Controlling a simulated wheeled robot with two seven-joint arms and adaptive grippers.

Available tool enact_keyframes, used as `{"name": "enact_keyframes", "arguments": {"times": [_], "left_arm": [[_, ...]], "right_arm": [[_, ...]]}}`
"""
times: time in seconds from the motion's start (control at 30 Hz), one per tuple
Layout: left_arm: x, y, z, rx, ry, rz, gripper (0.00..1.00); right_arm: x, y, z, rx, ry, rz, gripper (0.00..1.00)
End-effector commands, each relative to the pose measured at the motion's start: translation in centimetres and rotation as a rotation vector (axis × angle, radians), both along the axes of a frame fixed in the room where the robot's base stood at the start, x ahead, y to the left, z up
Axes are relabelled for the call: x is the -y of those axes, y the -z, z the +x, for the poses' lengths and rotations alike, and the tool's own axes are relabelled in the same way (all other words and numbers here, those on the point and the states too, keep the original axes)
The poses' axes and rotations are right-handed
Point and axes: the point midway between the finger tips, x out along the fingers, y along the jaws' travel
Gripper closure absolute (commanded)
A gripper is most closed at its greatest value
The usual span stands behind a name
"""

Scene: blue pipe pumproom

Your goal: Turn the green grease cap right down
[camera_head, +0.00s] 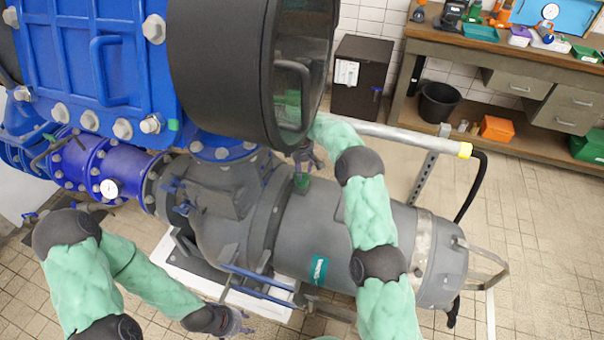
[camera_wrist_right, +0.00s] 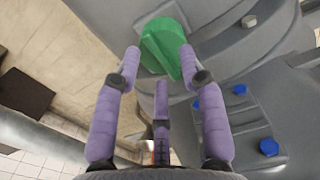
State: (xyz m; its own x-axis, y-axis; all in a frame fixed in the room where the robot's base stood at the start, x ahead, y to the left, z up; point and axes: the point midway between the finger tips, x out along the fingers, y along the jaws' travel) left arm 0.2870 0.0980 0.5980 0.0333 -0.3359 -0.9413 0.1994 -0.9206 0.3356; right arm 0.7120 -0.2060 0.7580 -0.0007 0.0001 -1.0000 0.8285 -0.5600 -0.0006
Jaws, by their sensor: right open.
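The green grease cap (camera_head: 302,181) sits on top of the grey pump casing, just below my right gripper (camera_head: 308,157) in the head view. In the right wrist view the cap (camera_wrist_right: 166,46) is a round green knob with a raised ridge across it. My right gripper (camera_wrist_right: 160,62) is open, with a purple finger tip on each side of the cap's near part and a third finger below it. I cannot tell whether the fingers touch the cap. My left gripper (camera_head: 234,322) is low beside the pump, away from the cap; its finger opening is too small to tell.
A big black cylinder with a glass face (camera_head: 303,70) stands close above my right gripper. Blue bolts (camera_wrist_right: 268,147) stick up right of the gripper in the wrist view. A grey pipe (camera_head: 400,137) runs behind the pump. A workbench (camera_head: 490,50) stands at the back right.

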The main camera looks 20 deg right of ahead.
Motion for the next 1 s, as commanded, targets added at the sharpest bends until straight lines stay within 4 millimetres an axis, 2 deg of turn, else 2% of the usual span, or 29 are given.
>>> {"name": "enact_keyframes", "arguments": {"times": [0.13, 0.43, 0.47, 0.5, 0.6, 1.0], "left_arm": [[0.00, 0.35, 0.00, 0.000, 0.000, 0.000, 0.60], [0.00, 0.33, 0.01, 0.000, 0.000, 0.000, 0.60], [0.00, 0.33, 0.01, 0.000, 0.000, 0.000, 0.60], [0.00, 0.33, 0.01, 0.000, 0.000, 0.000, 0.60], [0.00, 0.33, 0.01, 0.000, 0.000, 0.000, 0.60], [-0.01, 0.04, 0.01, 0.000, 0.000, 0.000, 0.60]], "right_arm": [[0.01, 0.97, 0.01, 0.000, 0.000, 0.000, 0.59], [-0.01, 1.07, 0.00, 0.001, 0.000, -0.001, 0.59], [-0.01, 1.07, 0.00, 0.000, 0.000, 0.000, 0.64], [-0.01, 1.07, 0.00, 0.000, 0.000, 0.000, 0.76], [-0.01, 1.07, 0.00, 0.000, 0.000, 0.000, 1.00], [-0.02, 1.04, -0.03, -0.001, 0.032, 0.001, 1.00]]}}
